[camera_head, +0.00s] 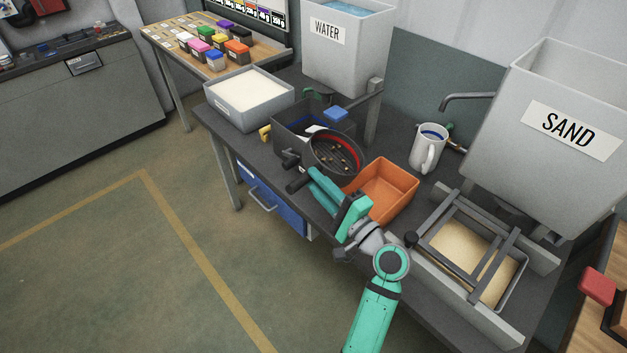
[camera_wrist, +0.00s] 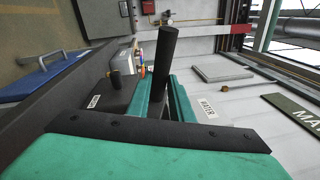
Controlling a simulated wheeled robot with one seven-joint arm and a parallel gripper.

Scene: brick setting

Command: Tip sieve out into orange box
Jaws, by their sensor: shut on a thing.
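The sieve (camera_head: 337,156) is a dark round pan with a red band inside and several small light bits on its bottom. It looks roughly level, left of and above the orange box (camera_head: 407,203). The orange box is open-topped on the dark table, and its visible inside looks empty. My teal gripper (camera_head: 314,180) is shut on the sieve's black handle (camera_head: 296,183). In the wrist view the black handle (camera_wrist: 165,65) stands between the teal fingers (camera_wrist: 165,105). The sieve's pan is not visible there.
A dark grey bin (camera_head: 283,132) stands close behind the sieve. A white mug (camera_head: 428,146) is behind the orange box. A sand tray with a grey frame (camera_head: 473,240) is to the right, under the SAND hopper (camera_head: 560,130). The WATER tank (camera_head: 345,50) is at the back.

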